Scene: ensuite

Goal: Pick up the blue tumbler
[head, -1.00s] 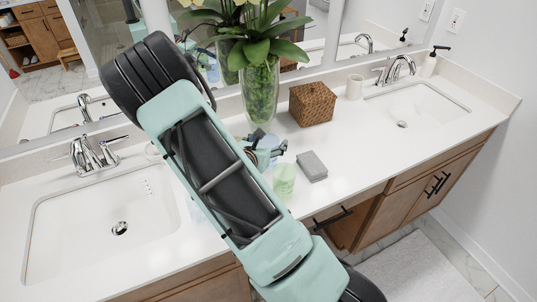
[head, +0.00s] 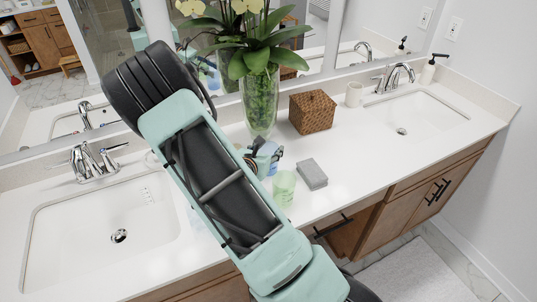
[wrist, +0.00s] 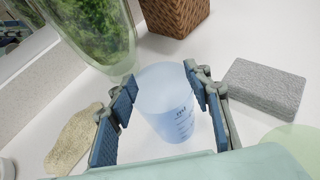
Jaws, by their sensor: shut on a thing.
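The blue tumbler (wrist: 166,108), translucent with dark print on its side, stands between the two blue-padded fingers of my gripper (wrist: 160,80) in the wrist view. The fingers are shut on it, one on each side. In the head view my gripper (head: 263,157) is mostly behind my arm, over the counter between the vase and a green cup. Only a small blue patch of the tumbler shows there. I cannot tell whether its base touches the counter.
A glass vase with an orchid (head: 260,103) stands close behind. A wicker box (head: 312,111), a grey block (head: 312,174) and a translucent green cup (head: 284,187) are nearby. A beige, rough-looking item (wrist: 73,140) lies left of the gripper. Sinks flank the counter.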

